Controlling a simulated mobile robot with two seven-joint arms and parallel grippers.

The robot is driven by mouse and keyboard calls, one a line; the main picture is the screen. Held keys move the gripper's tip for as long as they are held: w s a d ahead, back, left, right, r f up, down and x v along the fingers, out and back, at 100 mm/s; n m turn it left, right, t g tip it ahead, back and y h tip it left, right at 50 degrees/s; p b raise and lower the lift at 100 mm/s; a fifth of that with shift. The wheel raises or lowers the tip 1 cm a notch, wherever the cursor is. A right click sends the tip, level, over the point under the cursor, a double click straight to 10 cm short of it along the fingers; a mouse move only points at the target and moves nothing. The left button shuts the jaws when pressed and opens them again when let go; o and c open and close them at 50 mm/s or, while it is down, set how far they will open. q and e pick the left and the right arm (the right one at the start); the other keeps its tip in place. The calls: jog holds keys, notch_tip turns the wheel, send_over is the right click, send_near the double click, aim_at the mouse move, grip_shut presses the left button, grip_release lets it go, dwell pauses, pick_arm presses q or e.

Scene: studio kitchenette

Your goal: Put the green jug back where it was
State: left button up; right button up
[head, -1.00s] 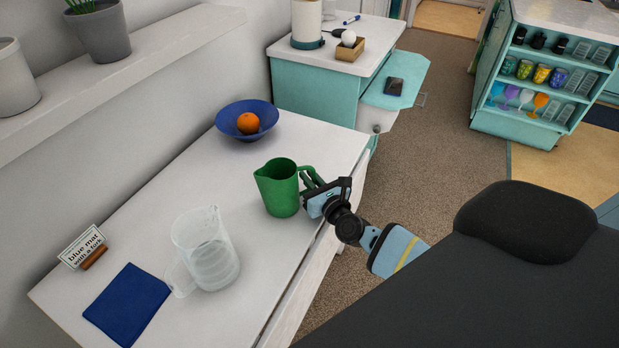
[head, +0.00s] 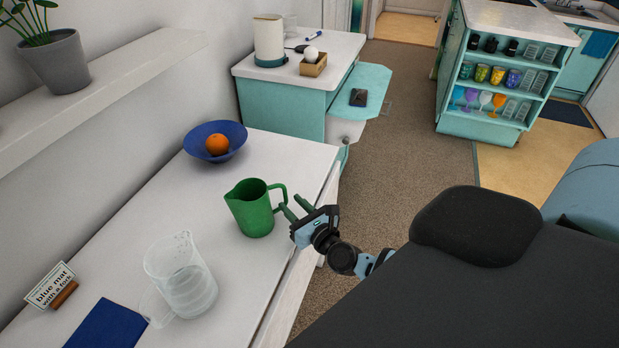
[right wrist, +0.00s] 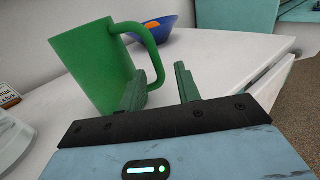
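The green jug (head: 252,210) stands upright on the white table (head: 262,158), its handle toward my right gripper. My right gripper (head: 290,203) is beside the handle at the table's right edge, open and empty. In the right wrist view the jug (right wrist: 92,62) stands at upper left, and its handle curves down behind the left finger. The two fingers (right wrist: 160,88) are apart, with nothing held between them. Whether a finger still touches the handle is hard to tell. My left gripper is not in view.
A clear jug (head: 185,280) stands nearer on the table, beside a blue mat (head: 108,326) and a sign reading "blue mat with a fork" (head: 50,286). A blue bowl (head: 232,140) with an orange (head: 217,145) is behind the green jug. Clear tabletop lies between them.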

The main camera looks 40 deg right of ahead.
jog(key=s, duration=0.6)
jog(key=shift+s, duration=0.35)
